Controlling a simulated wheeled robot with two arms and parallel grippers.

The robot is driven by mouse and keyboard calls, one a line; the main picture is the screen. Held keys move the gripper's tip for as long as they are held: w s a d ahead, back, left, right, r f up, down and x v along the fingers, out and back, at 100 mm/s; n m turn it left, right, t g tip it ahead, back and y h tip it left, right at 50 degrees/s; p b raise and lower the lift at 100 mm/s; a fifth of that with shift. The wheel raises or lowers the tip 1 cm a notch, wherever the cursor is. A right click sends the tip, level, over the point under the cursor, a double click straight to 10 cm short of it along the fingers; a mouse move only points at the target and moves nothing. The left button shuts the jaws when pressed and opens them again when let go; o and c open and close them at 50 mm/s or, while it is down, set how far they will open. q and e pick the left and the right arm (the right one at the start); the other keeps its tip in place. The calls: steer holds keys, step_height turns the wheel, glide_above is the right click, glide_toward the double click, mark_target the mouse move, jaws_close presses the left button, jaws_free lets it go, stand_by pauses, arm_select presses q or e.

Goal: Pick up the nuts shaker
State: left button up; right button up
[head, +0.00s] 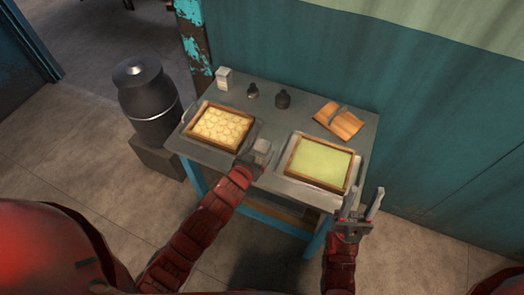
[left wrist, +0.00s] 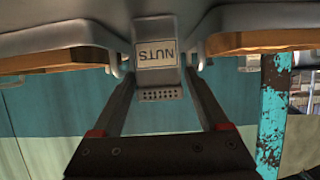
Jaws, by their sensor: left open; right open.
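The nuts shaker (head: 262,148) is a small grey box at the table's front edge, between the two trays in the head view. In the left wrist view the nuts shaker (left wrist: 160,54) appears upside down, with a pale "NUTS" label and a holed top. My left gripper (head: 250,160) is at the shaker, partly hidden by its arm in the head view. In the left wrist view the left gripper (left wrist: 160,76) has its fingers apart, one on each side of the shaker. Contact cannot be told. My right gripper (head: 362,200) is open and empty by the table's front right corner.
A tray with round pale pieces (head: 222,128) is left of the shaker, a tray with a green filling (head: 320,164) right. A metal can (head: 148,98) stands left of the table.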

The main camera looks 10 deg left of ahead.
arm_select(q)
steer(key=shift+w+d+f+p, duration=0.1)
steer(key=shift+w+d+p, duration=0.1)
steer(key=shift+w+p, duration=0.2)
steer(key=shift+f+p+x, duration=0.15)
steer(key=shift+p+x, duration=0.25)
steer(key=shift+x, duration=0.7)
steer(key=shift+f+p+x, duration=0.2)
steer(key=shift+p+x, duration=0.2)
steer(key=shift+x, duration=0.7)
steer(key=shift+s, duration=0.2)
steer(key=shift+c, duration=0.3)
jaws_close()
